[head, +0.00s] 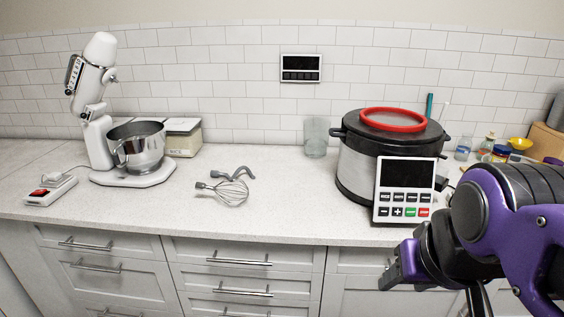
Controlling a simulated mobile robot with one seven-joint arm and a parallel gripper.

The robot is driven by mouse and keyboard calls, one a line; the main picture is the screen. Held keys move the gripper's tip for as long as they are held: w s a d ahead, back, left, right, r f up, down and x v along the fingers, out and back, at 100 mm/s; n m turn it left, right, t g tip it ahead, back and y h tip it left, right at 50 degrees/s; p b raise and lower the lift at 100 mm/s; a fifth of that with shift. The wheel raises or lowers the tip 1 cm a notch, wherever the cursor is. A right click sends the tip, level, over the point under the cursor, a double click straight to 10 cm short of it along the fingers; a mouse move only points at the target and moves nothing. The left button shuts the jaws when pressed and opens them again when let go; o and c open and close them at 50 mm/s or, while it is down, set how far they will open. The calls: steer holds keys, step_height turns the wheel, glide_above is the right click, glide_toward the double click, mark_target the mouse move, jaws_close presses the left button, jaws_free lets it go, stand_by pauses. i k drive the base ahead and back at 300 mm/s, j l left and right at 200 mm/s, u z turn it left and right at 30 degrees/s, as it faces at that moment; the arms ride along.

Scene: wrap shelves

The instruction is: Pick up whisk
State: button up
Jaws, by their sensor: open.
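A metal wire whisk (230,191) lies on the light countertop, left of the middle of the head view. A grey curved hook-like attachment (235,173) lies right behind it, very close to it. My gripper (394,268) is at the lower right, in front of the counter's front edge and well to the right of the whisk. It is open and I see nothing held in it. Its fingers are partly hidden by the dark wrist housing.
A stand mixer with a steel bowl (137,146) stands left of the whisk. A glass (316,137), a large cooker (357,165) with a red-rimmed lid and a control panel (404,190) stand to the right. The counter (295,205) between whisk and cooker is clear.

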mark_target(200, 186)
steer(key=k+u, duration=0.15)
steer(key=u, duration=1.35)
steer(key=i+j+z, duration=0.2)
steer(key=i+z, duration=0.25)
steer(key=i, duration=0.1)
